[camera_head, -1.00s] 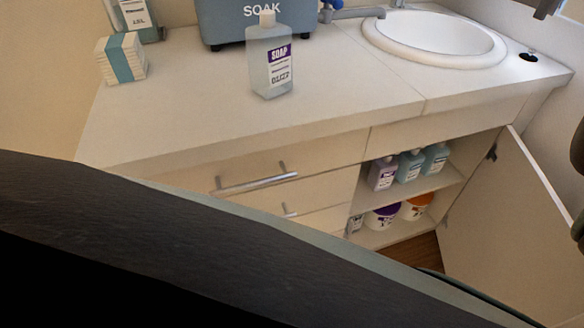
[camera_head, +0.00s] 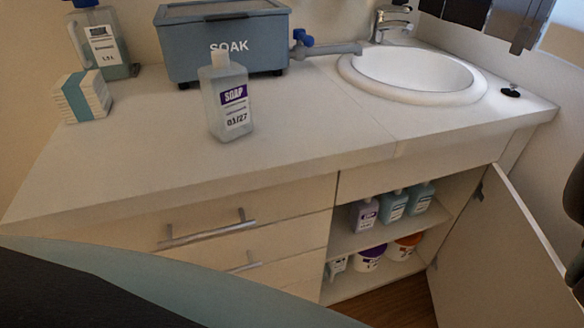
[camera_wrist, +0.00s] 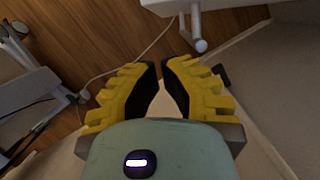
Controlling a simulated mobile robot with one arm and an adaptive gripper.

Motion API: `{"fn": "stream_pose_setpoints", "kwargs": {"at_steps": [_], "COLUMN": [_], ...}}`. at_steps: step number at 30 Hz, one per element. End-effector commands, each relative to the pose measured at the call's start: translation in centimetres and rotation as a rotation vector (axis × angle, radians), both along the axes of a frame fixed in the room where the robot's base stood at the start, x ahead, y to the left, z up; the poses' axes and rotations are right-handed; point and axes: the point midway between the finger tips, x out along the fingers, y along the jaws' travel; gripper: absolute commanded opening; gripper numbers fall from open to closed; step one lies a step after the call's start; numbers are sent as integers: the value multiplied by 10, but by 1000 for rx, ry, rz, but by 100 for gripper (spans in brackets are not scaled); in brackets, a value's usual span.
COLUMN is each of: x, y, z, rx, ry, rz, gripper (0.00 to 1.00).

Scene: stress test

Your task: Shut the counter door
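The counter door (camera_head: 508,258) is a pale panel at the right end of the counter in the head view. It stands wide open, swung out from the cupboard (camera_head: 387,240) with its inner face showing; its lower part is cut off by the frame. My gripper (camera_wrist: 160,64) shows only in the wrist view. Its two yellow ribbed fingers come nearly together at the tips, with nothing held between them. A pale panel surface (camera_wrist: 262,85) lies on the right of the wrist view; I cannot tell whether the gripper touches it.
The cupboard holds several bottles and tubs. A soap bottle (camera_head: 226,98), a grey SOAK box (camera_head: 222,46), a boxed stack (camera_head: 82,97) and a sink (camera_head: 412,75) are on the counter. Drawer handles (camera_head: 208,231) stick out at front. A cable (camera_wrist: 125,68) crosses the wooden floor.

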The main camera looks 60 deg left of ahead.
Motion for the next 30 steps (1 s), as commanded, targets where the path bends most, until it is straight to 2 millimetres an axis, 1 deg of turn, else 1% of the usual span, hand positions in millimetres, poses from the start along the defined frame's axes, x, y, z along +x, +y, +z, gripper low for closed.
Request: {"fn": "stream_pose_setpoints", "kwargs": {"at_steps": [1,8,10,16,30], "x": [-1,-13,-15,-21,-26], "y": [4,13,15,21,24], "z": [12,13,8,7,6], "rx": [0,-4,-6,-5,-4], "ry": [0,1,-2,-3,-4], "rz": [6,6,4,6,5], "gripper": [0,0,0,0,0]}}
